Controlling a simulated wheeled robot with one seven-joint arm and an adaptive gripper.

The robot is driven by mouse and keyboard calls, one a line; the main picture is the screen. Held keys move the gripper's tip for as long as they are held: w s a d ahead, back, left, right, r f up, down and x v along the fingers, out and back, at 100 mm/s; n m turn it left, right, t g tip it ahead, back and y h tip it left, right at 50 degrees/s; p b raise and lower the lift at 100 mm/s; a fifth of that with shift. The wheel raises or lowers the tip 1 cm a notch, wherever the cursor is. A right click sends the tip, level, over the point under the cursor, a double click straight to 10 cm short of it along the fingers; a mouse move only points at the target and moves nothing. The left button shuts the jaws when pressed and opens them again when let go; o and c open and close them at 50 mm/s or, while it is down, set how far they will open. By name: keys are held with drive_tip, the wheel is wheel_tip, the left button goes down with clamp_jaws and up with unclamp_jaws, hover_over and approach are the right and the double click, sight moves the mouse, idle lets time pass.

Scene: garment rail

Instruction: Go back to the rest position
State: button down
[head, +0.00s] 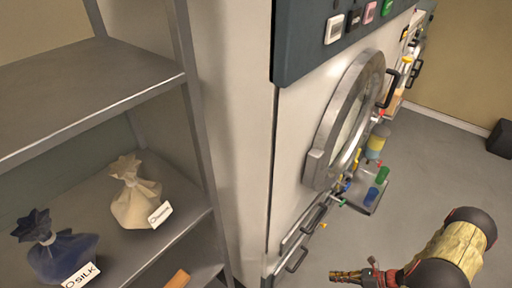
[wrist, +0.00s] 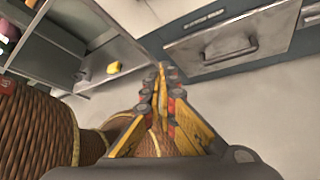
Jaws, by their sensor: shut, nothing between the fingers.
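My gripper (head: 352,275) shows at the lower right of the head view, extended to the left over the grey floor. It also shows in the wrist view (wrist: 163,72), where its yellow and black fingers come together at the tips. It is shut and empty. It touches nothing that I can see.
A grey shelf (head: 90,85) at the left holds a cream sack (head: 136,195) and a dark blue sack (head: 60,254), both tagged. A machine with a round door (head: 345,120) stands in the middle, with a small side tray (head: 362,194).

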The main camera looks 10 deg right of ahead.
drive_tip(key=s+a+r+n+g+h+p, duration=0.1)
drive_tip(key=a+r+n+g+h, duration=0.25)
drive_tip(key=r+n, duration=0.95)
drive_tip(key=a+r+n+g+h, duration=0.3)
drive_tip(key=r+n, duration=0.4)
drive_tip(key=r, duration=1.3)
drive_tip(key=s+a+r+n+t+h, duration=0.1)
drive_tip(key=a+r+n+t, duration=0.1)
drive_tip(key=a+r, duration=0.3)
drive_tip(key=s+a+r+n+t+h+p, duration=0.1)
drive_tip(key=a+r+n, duration=0.3)
drive_tip(key=r, duration=0.8)
drive_tip(key=s+a+r+n+t+h, duration=0.2)
drive_tip(key=a+r+n+t, duration=0.1)
drive_tip(key=r, duration=0.6)
drive_tip(key=a+n, duration=0.1)
drive_tip(key=a, duration=0.1)
drive_tip(key=shift+s+a+r+t, duration=0.2)
drive_tip(key=shift+s+a+t, duration=0.1)
drive_tip(key=shift+s+t, duration=0.05)
drive_tip(key=c, duration=2.6)
unclamp_jaws()
